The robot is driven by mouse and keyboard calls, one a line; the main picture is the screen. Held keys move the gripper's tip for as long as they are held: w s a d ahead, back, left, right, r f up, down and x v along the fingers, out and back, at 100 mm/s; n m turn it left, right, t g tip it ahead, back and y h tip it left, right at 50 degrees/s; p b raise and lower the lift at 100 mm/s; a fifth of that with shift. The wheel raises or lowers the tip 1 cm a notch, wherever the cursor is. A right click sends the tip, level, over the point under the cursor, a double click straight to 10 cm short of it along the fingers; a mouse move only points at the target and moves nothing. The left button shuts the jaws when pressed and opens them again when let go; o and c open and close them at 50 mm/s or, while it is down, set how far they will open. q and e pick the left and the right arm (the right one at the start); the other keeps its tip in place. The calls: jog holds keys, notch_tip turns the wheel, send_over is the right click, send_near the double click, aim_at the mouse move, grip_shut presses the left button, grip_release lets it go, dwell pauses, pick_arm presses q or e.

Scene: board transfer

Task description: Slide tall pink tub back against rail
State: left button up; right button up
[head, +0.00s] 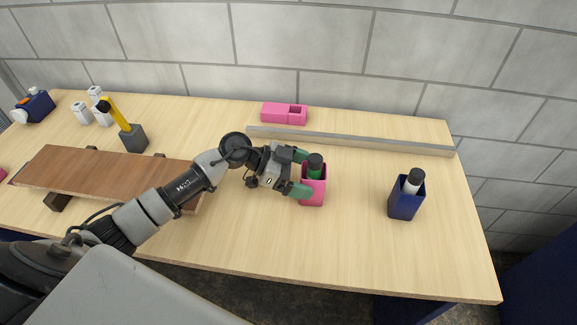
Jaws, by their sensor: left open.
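My right gripper is not in view.
A navy tub (405,204) with a black-capped bottle stands to the right. A low pink box (284,113) lies behind the rail. A brown board (110,172) on dark supports, a grey holder (134,138) with a yellow-handled tool and white containers (82,113) are at left.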

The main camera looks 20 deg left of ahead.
pick_arm(q)
jog(key=shift+x, duration=1.25)
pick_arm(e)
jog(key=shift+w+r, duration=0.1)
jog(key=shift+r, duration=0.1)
pick_arm(q)
jog(key=shift+c, duration=0.4)
